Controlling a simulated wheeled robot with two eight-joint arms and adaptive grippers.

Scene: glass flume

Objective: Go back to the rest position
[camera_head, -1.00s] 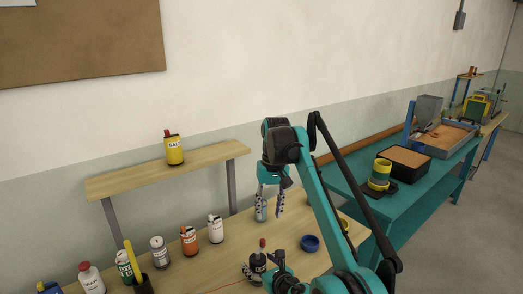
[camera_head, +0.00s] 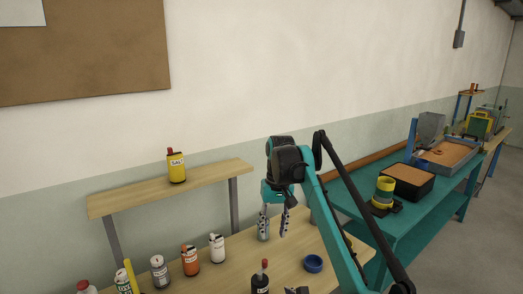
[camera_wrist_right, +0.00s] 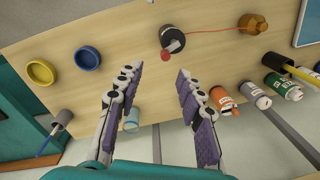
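My right gripper (camera_head: 273,236) hangs fingers-down above the wooden table (camera_head: 208,275), left of the blue dish (camera_head: 313,263) in the head view. In the right wrist view its two fingers (camera_wrist_right: 160,72) stand apart with nothing held between them. A dark bottle with a red cap (camera_wrist_right: 172,40) stands beyond the fingertips; it also shows low in the head view (camera_head: 260,284). A pale blue container (camera_wrist_right: 131,120) is partly hidden behind the left finger in the wrist view.
Several bottles, among them an orange one (camera_head: 190,261) and a white one (camera_head: 217,248), line the table's left part. A yellow salt container (camera_head: 177,168) stands on the raised shelf (camera_head: 130,196). A yellow dish (camera_wrist_right: 40,72) lies by the blue one. A teal bench (camera_head: 415,222) stands at right.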

